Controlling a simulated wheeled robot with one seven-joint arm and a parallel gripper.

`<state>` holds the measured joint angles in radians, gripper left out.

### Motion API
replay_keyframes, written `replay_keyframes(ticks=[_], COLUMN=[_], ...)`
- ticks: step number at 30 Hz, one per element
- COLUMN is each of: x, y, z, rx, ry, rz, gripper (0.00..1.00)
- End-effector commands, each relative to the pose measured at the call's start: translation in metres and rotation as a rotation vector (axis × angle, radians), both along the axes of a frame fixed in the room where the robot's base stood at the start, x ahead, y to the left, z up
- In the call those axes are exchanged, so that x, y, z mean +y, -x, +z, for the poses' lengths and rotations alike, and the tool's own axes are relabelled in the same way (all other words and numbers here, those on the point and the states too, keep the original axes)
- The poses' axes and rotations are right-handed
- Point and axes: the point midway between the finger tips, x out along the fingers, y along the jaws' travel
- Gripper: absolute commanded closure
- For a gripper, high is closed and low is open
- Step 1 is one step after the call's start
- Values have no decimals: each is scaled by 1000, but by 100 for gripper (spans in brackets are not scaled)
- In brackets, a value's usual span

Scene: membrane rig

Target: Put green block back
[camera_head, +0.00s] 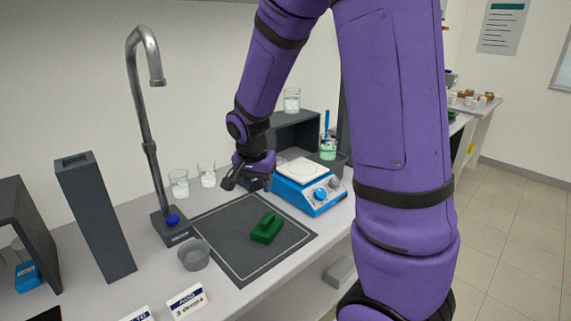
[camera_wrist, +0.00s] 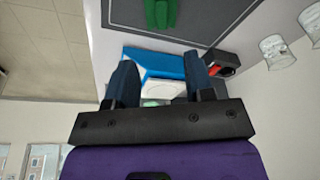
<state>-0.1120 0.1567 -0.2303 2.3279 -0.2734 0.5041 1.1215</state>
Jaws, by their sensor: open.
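The green block (camera_head: 266,229) lies on the dark grey mat (camera_head: 228,222) with a light border line, right of its middle. It has a raised part on top. In the wrist view the green block (camera_wrist: 160,12) shows at the top edge, partly cut off. My gripper (camera_head: 245,183) is above the back part of the mat, behind the block and apart from it. In the wrist view my gripper (camera_wrist: 163,78) has its two dark fingers spread, with nothing held between them.
A blue hotplate (camera_head: 309,195) with a white top stands right of the mat. A tall tap (camera_head: 148,130), a grey column (camera_head: 97,220) and a small grey cup (camera_head: 194,256) stand at left. Glass beakers (camera_head: 180,184) stand behind the mat. Label signs (camera_head: 187,301) stand in front.

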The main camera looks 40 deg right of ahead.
Motion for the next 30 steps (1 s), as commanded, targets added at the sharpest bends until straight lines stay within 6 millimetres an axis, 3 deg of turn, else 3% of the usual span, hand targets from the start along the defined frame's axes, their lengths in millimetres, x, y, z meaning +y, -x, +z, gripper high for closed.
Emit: replay_keyframes(ticks=[1,6,15,22,30], x=[4,17,40,57,72], y=[8,39,108,167,216], z=[18,66,133,168,183], rx=[-16,-45,-106,-157,-189], ry=[-8,-17,4,57,121], rz=[41,207,513,754,956], gripper=[51,51,51,51,51])
